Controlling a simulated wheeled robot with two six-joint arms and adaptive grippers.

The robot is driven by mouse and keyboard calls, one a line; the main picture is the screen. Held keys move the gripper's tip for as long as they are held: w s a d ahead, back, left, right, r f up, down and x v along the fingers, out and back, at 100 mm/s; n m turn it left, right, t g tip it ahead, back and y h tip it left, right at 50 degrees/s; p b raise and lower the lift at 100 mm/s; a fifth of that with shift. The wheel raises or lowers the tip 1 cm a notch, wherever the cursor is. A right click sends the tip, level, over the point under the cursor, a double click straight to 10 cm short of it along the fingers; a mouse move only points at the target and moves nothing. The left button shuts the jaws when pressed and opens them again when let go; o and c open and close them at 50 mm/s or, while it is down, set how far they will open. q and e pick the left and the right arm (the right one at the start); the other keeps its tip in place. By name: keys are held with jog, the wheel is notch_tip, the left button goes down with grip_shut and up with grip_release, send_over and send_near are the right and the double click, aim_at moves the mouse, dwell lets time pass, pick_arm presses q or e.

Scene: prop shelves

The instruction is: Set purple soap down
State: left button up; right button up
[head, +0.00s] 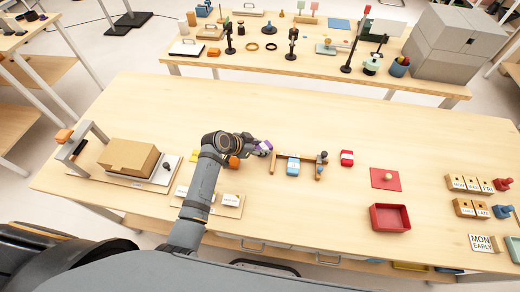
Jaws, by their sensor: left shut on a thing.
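The purple soap (263,145) shows as a small purple patch at the end of my left arm, over the middle of the near table. My left gripper (260,149) is shut on it. The gripper and wrist hide part of the soap, and I cannot tell whether it touches the tabletop. My right gripper is out of view.
An orange item (233,162) and a yellow item (195,156) lie beside my wrist. Right of the gripper stand a wooden frame with a blue item (293,168) and a red-and-white block (347,158). A red tray (390,218) sits farther right. The table's back strip is clear.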

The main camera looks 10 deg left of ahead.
pick_arm(q)
jog(key=shift+f, duration=0.1)
jog(key=o, duration=1.3)
